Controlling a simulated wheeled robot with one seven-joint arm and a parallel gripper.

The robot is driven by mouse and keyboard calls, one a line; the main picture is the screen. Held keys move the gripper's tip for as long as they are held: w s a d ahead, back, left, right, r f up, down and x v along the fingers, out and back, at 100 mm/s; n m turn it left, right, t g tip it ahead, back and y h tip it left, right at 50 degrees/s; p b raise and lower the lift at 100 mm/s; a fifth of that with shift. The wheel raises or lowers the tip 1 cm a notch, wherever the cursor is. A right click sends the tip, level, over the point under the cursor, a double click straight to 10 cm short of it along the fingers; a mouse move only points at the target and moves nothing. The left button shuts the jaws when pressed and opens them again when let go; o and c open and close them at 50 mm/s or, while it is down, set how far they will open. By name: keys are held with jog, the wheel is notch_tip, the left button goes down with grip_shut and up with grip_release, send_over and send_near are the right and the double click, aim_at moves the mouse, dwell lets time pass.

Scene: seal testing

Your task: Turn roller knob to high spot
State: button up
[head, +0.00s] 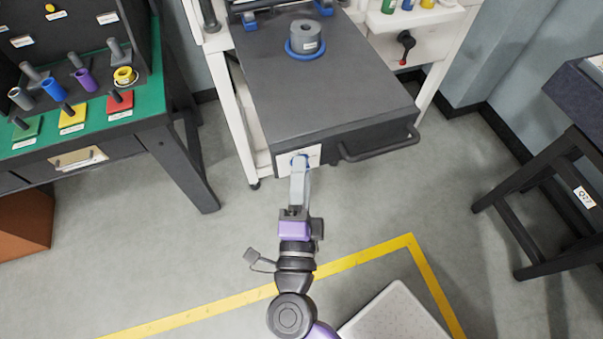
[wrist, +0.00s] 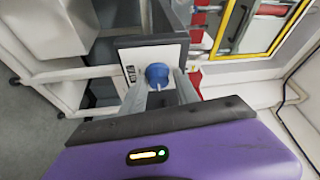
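The roller knob is a blue round knob (wrist: 157,74) on a white label plate (wrist: 140,56) at the front of a dark grey machine. In the head view the plate (head: 284,166) sits at the machine's lower left front corner, and the knob (head: 300,160) is mostly hidden behind my gripper (head: 300,170). In the wrist view my gripper (wrist: 159,84) has its two grey fingers apart, one on each side of the knob. A gap shows beside the right finger. The plate's small print is too small to read.
The grey machine (head: 335,75) has a front handle (head: 380,146) right of the knob and a grey ring part (head: 305,37) on top. A green-topped table (head: 148,112) with coloured parts stands left. A dark table (head: 560,160) stands right.

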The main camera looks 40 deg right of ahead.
jog(key=shift+o, duration=0.4)
jog(key=shift+f, duration=0.1)
jog(key=r+b+v, duration=0.1)
jog(key=v, duration=0.6)
jog(key=shift+s+a+f, duration=0.2)
jog(key=shift+s+f, duration=0.1)
jog(key=shift+f, duration=0.25)
